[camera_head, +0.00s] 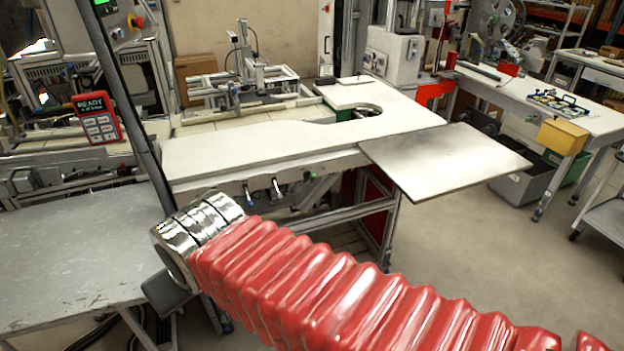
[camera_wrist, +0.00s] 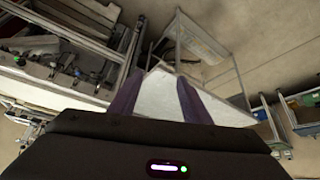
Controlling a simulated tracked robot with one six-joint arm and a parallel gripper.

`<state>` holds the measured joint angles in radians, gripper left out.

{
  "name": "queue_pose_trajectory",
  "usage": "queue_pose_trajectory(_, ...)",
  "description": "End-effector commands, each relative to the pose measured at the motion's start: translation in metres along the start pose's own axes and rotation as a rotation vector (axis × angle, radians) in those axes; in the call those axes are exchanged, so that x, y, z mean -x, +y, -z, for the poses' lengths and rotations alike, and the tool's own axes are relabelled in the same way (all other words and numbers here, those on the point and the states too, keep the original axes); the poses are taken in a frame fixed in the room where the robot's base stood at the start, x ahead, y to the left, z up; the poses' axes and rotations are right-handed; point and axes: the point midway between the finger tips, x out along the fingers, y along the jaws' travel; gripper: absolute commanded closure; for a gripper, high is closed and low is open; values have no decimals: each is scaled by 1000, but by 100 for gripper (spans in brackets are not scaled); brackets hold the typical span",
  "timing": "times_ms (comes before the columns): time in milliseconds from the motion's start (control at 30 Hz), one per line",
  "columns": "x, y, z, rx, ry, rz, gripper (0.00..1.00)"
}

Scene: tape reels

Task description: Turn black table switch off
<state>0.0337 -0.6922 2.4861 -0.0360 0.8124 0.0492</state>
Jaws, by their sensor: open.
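Two small switch-like fittings hang under the front edge of the white table (camera_head: 250,145) in the head view: a left one (camera_head: 248,194) and a right one (camera_head: 276,189). They are too small for me to tell which is the black switch or how it is set. In the wrist view, several small dark fittings (camera_wrist: 76,76) line a rail at upper left. My gripper (camera_wrist: 160,98) is open in the wrist view, its two purplish fingers apart with nothing seen held between them. In the head view, my red-sleeved arm reaches left in front of the table, and its fingers are hidden.
A grey metal table (camera_head: 70,250) stands at left. A flat grey panel (camera_head: 445,165) sticks out from the white table's right end. A red handheld box reading READY (camera_head: 97,117) is at left beside a dark post (camera_head: 125,100). Open floor lies at right.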

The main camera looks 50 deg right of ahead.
Motion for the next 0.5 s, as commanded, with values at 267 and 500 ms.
queue_pose_trajectory(267, -44, 63, 63, -140, 126, -113, 57)
queue_pose_trajectory(500, -81, 129, 106, -242, 249, -195, 57)
